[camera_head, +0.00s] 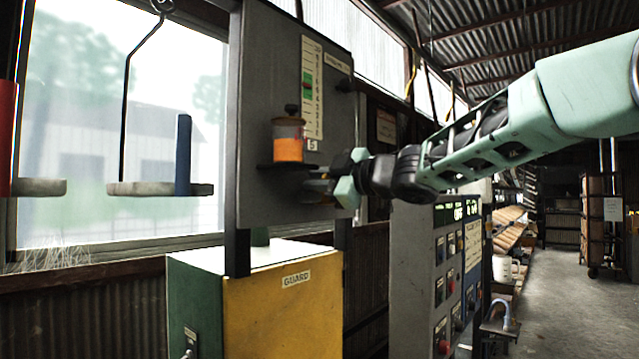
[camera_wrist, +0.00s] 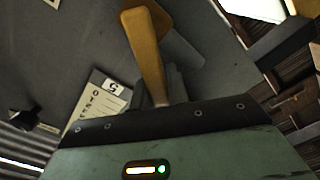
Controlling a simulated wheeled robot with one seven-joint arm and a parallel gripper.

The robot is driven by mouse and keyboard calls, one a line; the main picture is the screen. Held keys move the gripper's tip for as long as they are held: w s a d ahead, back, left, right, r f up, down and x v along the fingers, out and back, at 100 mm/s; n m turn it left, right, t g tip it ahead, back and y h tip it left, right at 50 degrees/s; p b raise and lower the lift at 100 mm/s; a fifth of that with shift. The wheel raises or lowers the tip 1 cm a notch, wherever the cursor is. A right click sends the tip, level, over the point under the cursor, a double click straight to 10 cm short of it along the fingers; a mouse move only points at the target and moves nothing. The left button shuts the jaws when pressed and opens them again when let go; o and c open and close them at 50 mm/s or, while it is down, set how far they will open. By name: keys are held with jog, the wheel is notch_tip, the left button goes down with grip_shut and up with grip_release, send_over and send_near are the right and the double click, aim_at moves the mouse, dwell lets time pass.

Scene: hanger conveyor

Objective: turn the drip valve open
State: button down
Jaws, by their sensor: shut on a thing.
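The drip oiler, a small cup with orange oil (camera_head: 289,142), is mounted on the grey panel (camera_head: 262,90) beside a printed scale. My gripper (camera_head: 346,180), with mint-green fingers, is at the panel's right side, just below and right of the cup. It is shut on the drip valve's handle, which the fingers mostly hide in the head view. In the wrist view the handle is a long brass-coloured lever (camera_wrist: 147,55), running from the upper middle down to the gripper's dark front edge. I cannot tell how far the valve is turned.
A yellow guard box (camera_head: 285,310) stands below the panel. A grey control cabinet (camera_head: 412,270) with buttons stands below my arm. At left, a hanger tray (camera_head: 150,189) carries a blue cylinder (camera_head: 183,155). The aisle at right is open floor.

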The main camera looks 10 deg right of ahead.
dwell(0.3)
jog(key=c, duration=1.4)
grip_release()
jog(key=shift+o, duration=0.2)
jog(key=shift+f, duration=0.1)
jog(key=shift+f, duration=0.1)
